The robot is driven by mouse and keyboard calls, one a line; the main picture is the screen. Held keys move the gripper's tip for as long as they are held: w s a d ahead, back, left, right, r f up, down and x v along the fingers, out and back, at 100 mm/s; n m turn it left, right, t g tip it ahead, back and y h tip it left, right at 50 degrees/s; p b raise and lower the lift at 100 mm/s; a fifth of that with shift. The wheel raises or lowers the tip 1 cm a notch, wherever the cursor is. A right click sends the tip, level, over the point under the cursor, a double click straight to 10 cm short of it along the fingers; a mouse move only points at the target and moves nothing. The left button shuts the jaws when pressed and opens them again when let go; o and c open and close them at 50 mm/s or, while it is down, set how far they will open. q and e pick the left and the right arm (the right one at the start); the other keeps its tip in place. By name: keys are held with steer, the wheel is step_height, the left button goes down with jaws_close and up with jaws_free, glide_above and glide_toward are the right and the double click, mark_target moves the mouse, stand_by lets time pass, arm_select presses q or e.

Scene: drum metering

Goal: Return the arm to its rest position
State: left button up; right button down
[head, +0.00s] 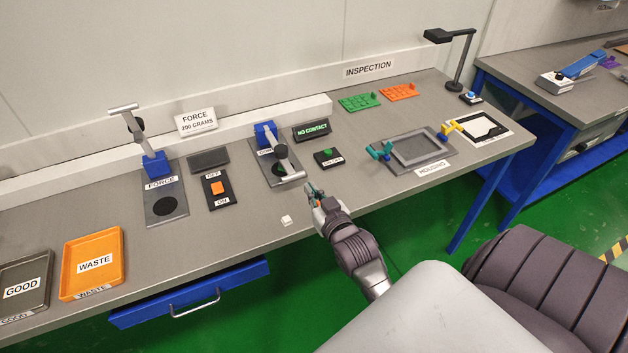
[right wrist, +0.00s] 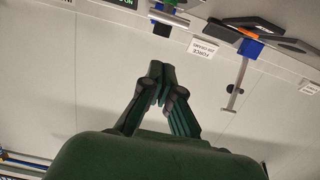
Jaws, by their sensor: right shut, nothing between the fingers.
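My right arm (head: 358,250) reaches in from the lower right in the head view. Its gripper (head: 313,192) is over the front edge of the grey workbench, just in front of the press with the blue block (head: 266,135). The fingers are shut and hold nothing. In the right wrist view the gripper (right wrist: 160,75) also shows shut and empty, against the pale wall, with the bench items upside down at the top. My left gripper is not in view.
A small white piece (head: 287,220) lies on the bench left of the gripper. The orange WASTE tray (head: 117,244), grey GOOD tray (head: 46,262) and FORCE press (head: 155,165) are farther left. The HOUSING fixture (head: 446,154) is to the right.

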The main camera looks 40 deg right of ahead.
steer(key=shift+s+a+r, duration=0.15)
steer(key=shift+s, duration=0.4)
steer(key=shift+w, duration=0.1)
